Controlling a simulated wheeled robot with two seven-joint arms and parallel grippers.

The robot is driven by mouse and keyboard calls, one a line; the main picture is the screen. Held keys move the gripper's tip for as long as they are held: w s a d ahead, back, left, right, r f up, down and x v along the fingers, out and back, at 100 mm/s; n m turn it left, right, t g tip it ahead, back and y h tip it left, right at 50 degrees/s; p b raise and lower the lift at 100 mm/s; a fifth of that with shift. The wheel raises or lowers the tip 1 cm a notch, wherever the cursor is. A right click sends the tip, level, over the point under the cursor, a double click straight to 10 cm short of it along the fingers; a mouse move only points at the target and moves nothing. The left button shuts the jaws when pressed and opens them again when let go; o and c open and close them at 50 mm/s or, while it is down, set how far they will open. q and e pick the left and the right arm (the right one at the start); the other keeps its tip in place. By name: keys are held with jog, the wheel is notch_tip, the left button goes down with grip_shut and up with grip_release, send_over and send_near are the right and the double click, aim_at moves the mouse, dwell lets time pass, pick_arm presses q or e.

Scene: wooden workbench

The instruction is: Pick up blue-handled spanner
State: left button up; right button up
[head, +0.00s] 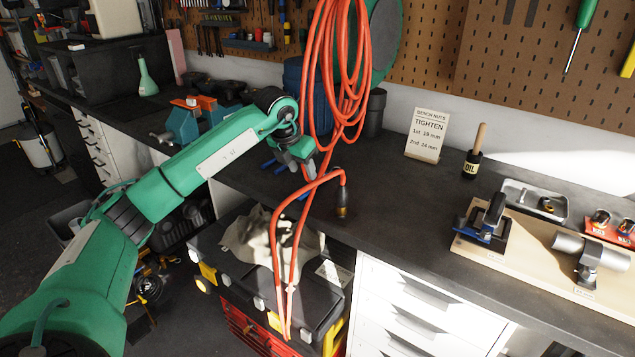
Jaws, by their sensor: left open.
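My left gripper (303,171) is open and hangs over the dark bench top, just left of the orange hose. Small blue pieces, which look like parts of the blue-handled spanner (267,164), show on the bench beside and below the gripper. The gripper and the hose hide most of this spot, so the spanner's full shape and its exact gap to the fingers cannot be told. My right gripper is not in view.
A teal vise (183,124) stands left.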

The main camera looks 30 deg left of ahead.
aim_at(308, 188)
pick_arm(q)
jog(key=p+x, duration=0.1)
jog(key=x, duration=0.4)
jog(key=shift+s+f, duration=0.1)
jog(key=shift+f, duration=0.25)
jog(key=shift+w+f, duration=0.2)
jog(key=shift+f, duration=0.3)
grip_shut()
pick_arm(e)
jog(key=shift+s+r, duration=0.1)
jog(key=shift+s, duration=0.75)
